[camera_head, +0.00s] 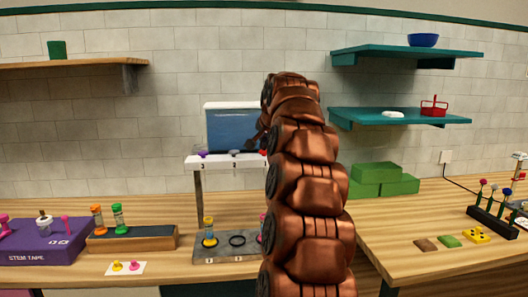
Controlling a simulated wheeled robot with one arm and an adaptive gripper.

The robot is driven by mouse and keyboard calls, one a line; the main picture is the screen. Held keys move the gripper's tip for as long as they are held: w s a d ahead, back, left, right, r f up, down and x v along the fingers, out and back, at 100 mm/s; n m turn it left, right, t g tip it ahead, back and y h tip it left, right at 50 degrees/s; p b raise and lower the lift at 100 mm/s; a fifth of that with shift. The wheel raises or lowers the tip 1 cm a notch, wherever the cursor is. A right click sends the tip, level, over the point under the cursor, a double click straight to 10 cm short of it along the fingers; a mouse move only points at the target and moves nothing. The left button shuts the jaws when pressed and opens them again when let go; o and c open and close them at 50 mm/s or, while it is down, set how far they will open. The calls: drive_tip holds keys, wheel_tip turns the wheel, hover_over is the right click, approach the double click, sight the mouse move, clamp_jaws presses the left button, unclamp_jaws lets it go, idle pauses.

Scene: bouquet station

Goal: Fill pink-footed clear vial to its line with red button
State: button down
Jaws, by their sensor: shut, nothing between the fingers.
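The dispenser has a blue tank (229,131) above a white shelf (225,163) with a purple button, a grey button and a red button (264,152). The red button is only a small sliver beside my copper arm. My gripper (254,142) is mostly hidden behind my arm; its visible dark part is shut and close to the red button. I cannot tell whether it touches. Below, a pink edge (262,222) shows at the right of the grey tray (225,256), probably the pink-footed vial. My arm covers the rest, so its level and line are hidden.
A yellow-footed vial (209,233) and an empty black ring (237,240) are on the tray. A wooden rack (133,238) with two vials and a purple box (45,250) stand left. Green blocks (383,180) stand right of my arm.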

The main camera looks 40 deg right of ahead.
drive_tip(key=shift+f, duration=0.3)
drive_tip(key=shift+r, duration=0.1)
idle(0.4)
drive_tip(key=shift+r+p, duration=0.45)
drive_tip(key=shift+r, duration=0.5)
drive_tip(key=shift+r, duration=0.1)
drive_tip(key=shift+r+p, duration=1.75)
drive_tip(key=shift+r, duration=0.65)
